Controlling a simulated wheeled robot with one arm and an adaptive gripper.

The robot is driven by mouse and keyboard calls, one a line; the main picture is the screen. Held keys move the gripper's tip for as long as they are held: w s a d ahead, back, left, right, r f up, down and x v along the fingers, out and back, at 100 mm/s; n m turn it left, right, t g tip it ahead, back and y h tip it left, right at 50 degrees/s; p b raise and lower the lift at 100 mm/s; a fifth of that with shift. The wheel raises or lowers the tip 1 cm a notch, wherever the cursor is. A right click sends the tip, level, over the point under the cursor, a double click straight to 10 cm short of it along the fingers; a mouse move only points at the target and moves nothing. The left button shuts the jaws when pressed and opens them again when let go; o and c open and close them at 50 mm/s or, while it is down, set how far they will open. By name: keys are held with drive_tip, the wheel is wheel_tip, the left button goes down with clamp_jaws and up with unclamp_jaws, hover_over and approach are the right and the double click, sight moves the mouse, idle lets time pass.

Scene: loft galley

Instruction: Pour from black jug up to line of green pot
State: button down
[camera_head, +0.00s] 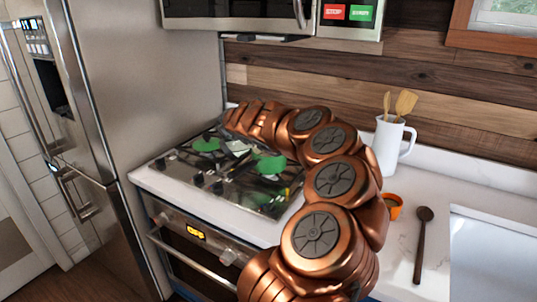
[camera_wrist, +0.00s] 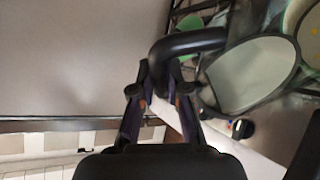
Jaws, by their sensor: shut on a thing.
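In the wrist view my gripper (camera_wrist: 160,75) is shut on the dark curved handle of the black jug (camera_wrist: 190,42). The jug's dark-rimmed round mouth shows to the right of the fingers, with a smooth grey-green surface inside; I cannot tell its level or tilt. A pale, round, rimmed shape (camera_wrist: 308,35), cut off at the upper right edge, lies beside the jug's mouth; it may be the green pot, but no line shows. In the head view my copper arm reaches over the stove, and the gripper and jug cannot be made out.
The steel stove top (camera_head: 188,182) carries green round shapes (camera_head: 206,145) and (camera_head: 271,166). A tall steel fridge (camera_head: 150,80) stands close on the left, and a microwave (camera_head: 240,14) hangs above. A white utensil jug (camera_head: 388,145), orange cup (camera_head: 394,206) and dark spoon (camera_head: 421,245) are at the right.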

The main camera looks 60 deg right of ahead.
drive_tip(key=shift+f, duration=0.15)
drive_tip(key=shift+w+a+f+n+g+h+b, duration=0.1)
drive_tip(key=shift+w+f+n+g+h+b, duration=0.1)
drive_tip(key=shift+f+b, duration=0.35)
drive_tip(key=shift+w+a+f+n+g+h+b, duration=0.1)
drive_tip(key=shift+f+n+g+b, duration=0.2)
drive_tip(key=shift+b, duration=0.4)
drive_tip(key=f+b, duration=0.1)
drive_tip(key=b, duration=0.1)
drive_tip(key=w+a+f+n+b, duration=0.1)
drive_tip(key=shift+f+g+h+b, duration=0.15)
drive_tip(key=shift+g+h+b, duration=0.15)
drive_tip(key=shift+b, duration=0.1)
drive_tip(key=shift+w+a+f+n+g+h+b, duration=1.15)
drive_tip(key=shift+w+a+f+n+b, duration=1.55)
drive_tip(key=shift+b, duration=1.35)
drive_tip(key=shift+s+a+r+p, duration=0.1)
drive_tip(key=shift+s+r+p, duration=0.1)
drive_tip(key=shift+r+p, duration=1)
drive_tip(key=shift+s+a+r+p, duration=0.1)
drive_tip(key=shift+s+r+p, duration=0.1)
drive_tip(key=shift+r+p, duration=0.95)
drive_tip(key=shift+r, duration=0.2)
